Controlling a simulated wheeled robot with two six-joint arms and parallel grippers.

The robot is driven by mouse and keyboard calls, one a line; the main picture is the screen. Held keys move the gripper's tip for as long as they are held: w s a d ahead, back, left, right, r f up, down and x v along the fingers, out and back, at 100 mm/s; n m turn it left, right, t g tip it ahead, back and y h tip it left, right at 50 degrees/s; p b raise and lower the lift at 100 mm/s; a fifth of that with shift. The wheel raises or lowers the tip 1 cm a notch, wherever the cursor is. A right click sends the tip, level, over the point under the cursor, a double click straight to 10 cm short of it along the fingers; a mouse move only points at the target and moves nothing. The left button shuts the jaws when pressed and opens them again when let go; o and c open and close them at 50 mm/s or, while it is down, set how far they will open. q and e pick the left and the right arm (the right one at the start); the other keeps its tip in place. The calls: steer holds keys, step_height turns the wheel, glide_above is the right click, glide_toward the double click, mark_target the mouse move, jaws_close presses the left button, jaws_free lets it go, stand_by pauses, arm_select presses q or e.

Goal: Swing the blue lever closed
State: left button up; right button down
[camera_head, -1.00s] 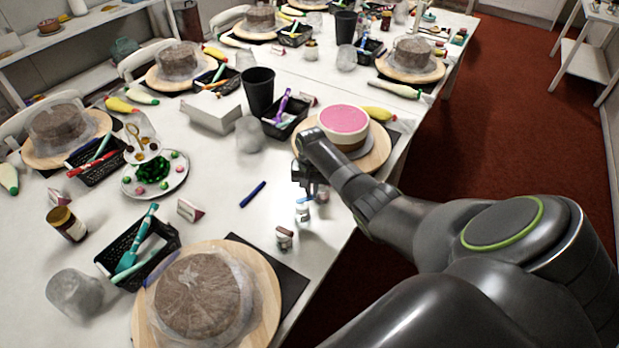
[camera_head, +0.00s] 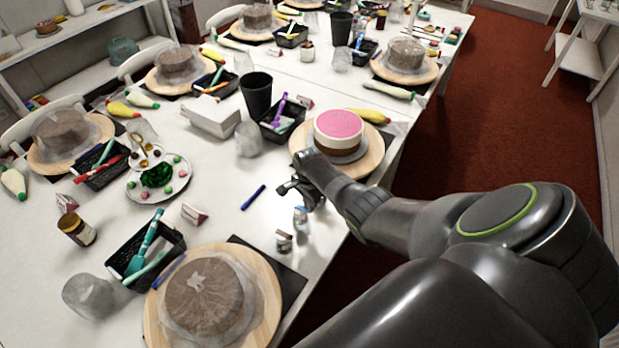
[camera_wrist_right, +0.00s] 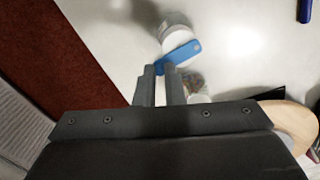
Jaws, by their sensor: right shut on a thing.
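The blue lever (camera_wrist_right: 181,55) is a short flat bar lying across the front of a small white-topped container (camera_wrist_right: 173,25) in the right wrist view. In the head view its blue (camera_head: 300,211) shows only as a tiny patch on a small bottle-like container (camera_head: 301,224). My right gripper (camera_wrist_right: 160,68) is at the lever's near left end, with its two fingertips close together and shut on it. In the head view my right gripper (camera_head: 298,194) is low over the table, just behind that container. My left gripper is not in view.
A second small jar (camera_head: 284,241) stands close in front. A blue pen (camera_head: 253,197) lies to the left. A pink-topped cake (camera_head: 338,128) on a wooden turntable (camera_head: 372,157) is behind my wrist. A wrapped brown cake (camera_head: 207,296) is at the front. The table's right edge is close.

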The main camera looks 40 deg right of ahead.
steer(key=shift+a, duration=0.1)
stand_by(1.3)
steer(key=c, duration=1.5)
jaws_free()
step_height(320, 180, up, 17)
steer(key=b, duration=0.1)
steer(key=shift+r+b, duration=0.2)
steer(key=shift+b, duration=0.2)
